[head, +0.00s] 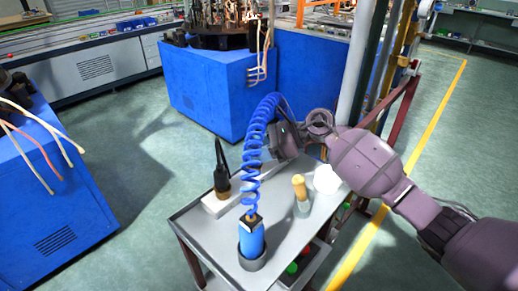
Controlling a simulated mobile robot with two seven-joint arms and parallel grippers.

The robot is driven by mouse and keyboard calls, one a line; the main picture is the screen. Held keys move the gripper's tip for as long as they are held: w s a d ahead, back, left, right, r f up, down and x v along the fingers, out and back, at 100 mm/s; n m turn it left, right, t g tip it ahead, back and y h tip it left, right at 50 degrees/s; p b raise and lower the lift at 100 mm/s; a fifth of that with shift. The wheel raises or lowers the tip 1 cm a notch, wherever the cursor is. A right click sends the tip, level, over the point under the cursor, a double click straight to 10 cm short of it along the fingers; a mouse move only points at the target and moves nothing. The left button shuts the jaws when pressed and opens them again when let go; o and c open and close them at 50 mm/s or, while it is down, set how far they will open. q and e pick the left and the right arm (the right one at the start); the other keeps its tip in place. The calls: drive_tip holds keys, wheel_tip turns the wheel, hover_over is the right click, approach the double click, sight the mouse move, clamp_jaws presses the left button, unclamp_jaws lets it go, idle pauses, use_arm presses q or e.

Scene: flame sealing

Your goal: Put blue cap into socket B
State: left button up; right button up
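No thing that I can clearly identify as the blue cap shows, and I see no socket marked B. A blue cylindrical tool (251,239) stands upright in a dark round holder on the grey cart top (200,232). A blue coiled hose (252,160) rises from it and bends right towards my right gripper (276,143). My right gripper is above the back of the cart, partly behind the coil. Its fingertips are not clear, so its opening and any held thing cannot be told. My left gripper is not in view.
A black pointed tool (221,170) stands on a pale block (216,206). A yellow-topped piece (300,187) and a white round thing (327,179) are to the right on the cart. Blue machine cabinets (205,90) stand behind and at left.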

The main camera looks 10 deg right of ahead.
drive_tip(key=shift+f, duration=0.35)
drive_tip(key=o, duration=1.3)
drive_tip(key=shift+r, duration=0.15)
drive_tip(key=shift+r+p, duration=1.55)
drive_tip(key=shift+r, duration=2.85)
